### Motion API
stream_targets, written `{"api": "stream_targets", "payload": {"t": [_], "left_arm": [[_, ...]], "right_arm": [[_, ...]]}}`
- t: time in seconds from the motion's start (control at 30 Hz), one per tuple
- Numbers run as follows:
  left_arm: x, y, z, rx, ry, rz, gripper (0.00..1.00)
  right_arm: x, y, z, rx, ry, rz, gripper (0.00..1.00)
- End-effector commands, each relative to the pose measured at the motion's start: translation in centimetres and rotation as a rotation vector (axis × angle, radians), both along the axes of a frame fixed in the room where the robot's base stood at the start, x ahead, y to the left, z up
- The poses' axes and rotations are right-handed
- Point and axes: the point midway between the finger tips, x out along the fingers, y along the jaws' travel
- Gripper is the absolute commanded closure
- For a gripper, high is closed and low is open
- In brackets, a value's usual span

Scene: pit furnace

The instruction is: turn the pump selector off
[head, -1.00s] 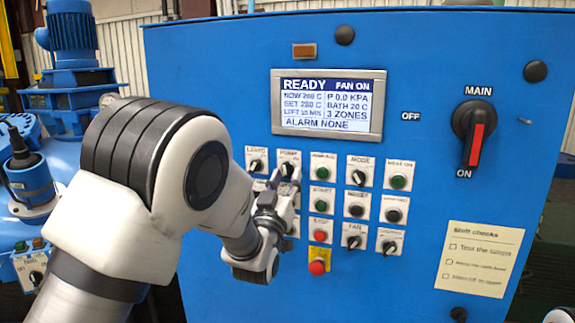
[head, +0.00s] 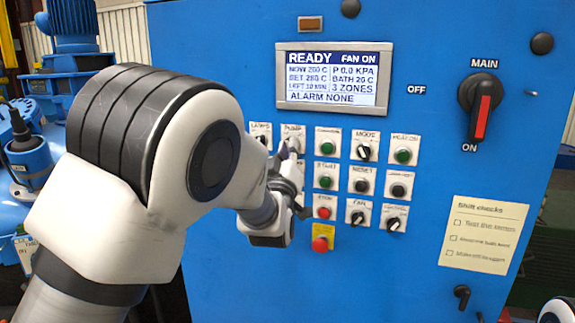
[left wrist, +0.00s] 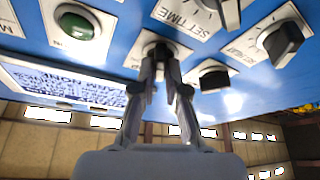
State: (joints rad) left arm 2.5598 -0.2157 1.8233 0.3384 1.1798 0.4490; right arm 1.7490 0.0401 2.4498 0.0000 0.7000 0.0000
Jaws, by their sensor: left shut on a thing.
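The pump selector (head: 292,130) is on a white plate in the top row of the blue panel, second from the left. In the head view my left gripper (head: 289,161) covers most of it. In the left wrist view the black knob (left wrist: 157,47) sits between the fingertips of my left gripper (left wrist: 160,66), which is shut on it. Which way the knob points is hidden by the fingers. The display (head: 333,78) reads READY, FAN ON, P 0.0 KPA and ALARM NONE. My right gripper is out of view.
The lamps selector (head: 260,137) is just left of the pump plate. A green button (head: 328,147) is just right of it. A red button on yellow (head: 321,243) is lower down.

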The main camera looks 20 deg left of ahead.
Motion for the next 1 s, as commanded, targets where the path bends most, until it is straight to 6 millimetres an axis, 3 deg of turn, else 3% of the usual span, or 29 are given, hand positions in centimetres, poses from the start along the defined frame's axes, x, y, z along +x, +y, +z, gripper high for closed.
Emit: {"api": "stream_targets", "payload": {"t": [0.03,0.37,0.4,0.43,0.87,1.0], "left_arm": [[0.0,-0.1,-0.6,-0.034,0.004,-0.002,1.00],[0.0,-0.1,-0.2,-0.073,0.009,-0.002,1.00],[0.0,-0.1,-0.2,-0.073,0.009,-0.002,0.73],[0.0,-0.1,-0.2,-0.073,0.009,-0.002,0.63],[0.0,-0.1,-0.1,-0.071,0.006,-0.001,0.62],[0.0,0.1,0.2,-0.028,0.007,0.000,0.62]], "right_arm": [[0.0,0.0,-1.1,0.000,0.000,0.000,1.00],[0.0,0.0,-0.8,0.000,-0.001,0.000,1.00],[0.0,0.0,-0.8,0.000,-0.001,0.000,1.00],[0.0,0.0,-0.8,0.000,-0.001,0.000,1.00],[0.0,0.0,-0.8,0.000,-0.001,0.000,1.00],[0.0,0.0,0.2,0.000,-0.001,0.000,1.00]]}}
